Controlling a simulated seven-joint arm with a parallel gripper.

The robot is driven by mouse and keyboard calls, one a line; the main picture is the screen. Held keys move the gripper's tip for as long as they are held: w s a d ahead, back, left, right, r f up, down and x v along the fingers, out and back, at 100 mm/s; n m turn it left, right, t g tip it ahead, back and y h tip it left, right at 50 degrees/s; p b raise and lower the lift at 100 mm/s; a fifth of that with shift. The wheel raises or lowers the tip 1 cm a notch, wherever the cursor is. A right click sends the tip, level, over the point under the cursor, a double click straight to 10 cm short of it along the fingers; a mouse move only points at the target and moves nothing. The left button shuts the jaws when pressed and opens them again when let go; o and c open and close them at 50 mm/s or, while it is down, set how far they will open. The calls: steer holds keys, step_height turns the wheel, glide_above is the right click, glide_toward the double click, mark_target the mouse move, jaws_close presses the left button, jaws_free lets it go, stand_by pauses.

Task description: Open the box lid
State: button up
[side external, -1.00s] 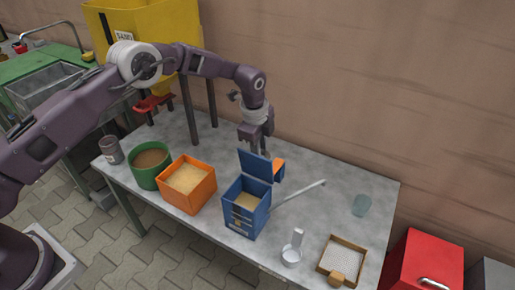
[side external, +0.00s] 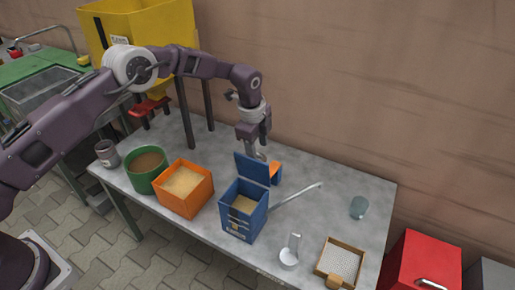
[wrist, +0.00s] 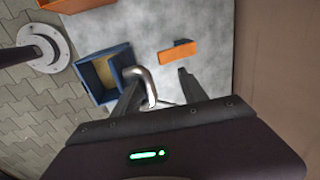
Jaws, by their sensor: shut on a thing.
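The blue box (side external: 243,214) stands on the table with sand-coloured fill inside. Its blue lid (side external: 252,169) stands up steeply at the rear edge, leaving the top open. The box also shows in the wrist view (wrist: 86,75), left of my fingers. My gripper (side external: 259,153) hangs just behind and above the lid. In the wrist view, a bent silver metal piece (wrist: 147,82) shows between my fingers (wrist: 159,88). My gripper is shut on it. Whether the fingers touch the lid is hard to tell.
An orange block (side external: 276,173) lies behind the lid. A metal rod (side external: 297,196) lies right of the box. An orange bin (side external: 184,207) and green tub (side external: 133,179) stand left. A scoop (side external: 289,257), sieve tray (side external: 326,278) and glass (side external: 358,207) are right. The wall is close behind.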

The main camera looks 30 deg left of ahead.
steer(key=r, duration=0.4)
steer(key=s+r, duration=0.1)
steer(key=r, duration=0.1)
steer(key=shift+a+r, duration=0.1)
steer(key=shift+r, duration=0.2)
steer(key=shift+s+f, duration=0.1)
steer(key=s+a+r+n+t, duration=0.1)
steer(key=s+a+r+n, duration=0.25)
steer(key=s+r, duration=0.5)
steer(key=s+a+r+n+t, duration=0.15)
steer(key=s+r+n, duration=0.35)
steer(key=r, duration=0.7)
steer(key=s+a+r+n, duration=0.2)
steer(key=s, duration=0.5)
steer(key=s+a+r+n, duration=0.1)
steer(key=s+r+n, duration=0.1)
steer(key=s, duration=0.5)
steer(key=s+a+f+n, duration=0.1)
steer(key=s+f+n, duration=0.1)
steer(key=s, duration=0.5)
steer(key=s+f+n, duration=0.2)
steer(key=s+n, duration=0.1)
steer(key=s, duration=0.4)
steer(key=shift+a+f+t, duration=0.3)
steer(key=shift+a+t, duration=0.05)
steer(key=shift+t, duration=0.1)
